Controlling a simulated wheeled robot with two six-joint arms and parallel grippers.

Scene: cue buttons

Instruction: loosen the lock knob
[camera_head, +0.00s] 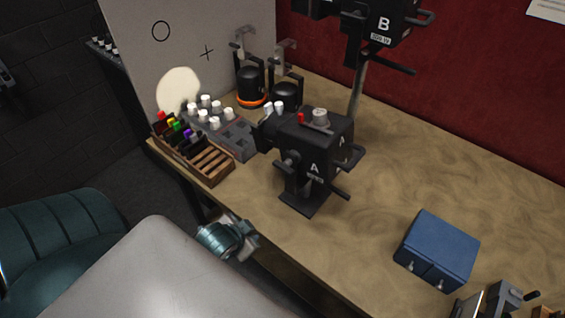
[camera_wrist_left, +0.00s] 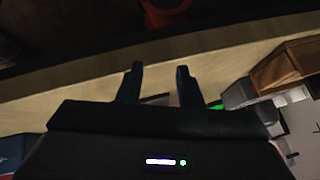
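My left gripper (camera_wrist_left: 158,82) shows in the left wrist view with two dark fingers standing apart. My right gripper is not in view.
Lamp B (camera_head: 365,20) stands behind on a pole. A panel with white knobs (camera_head: 238,140) and a wooden rack (camera_head: 212,165) with coloured pieces are left of lamp A. A blue box (camera_head: 438,247) sits at right. The table between is clear.

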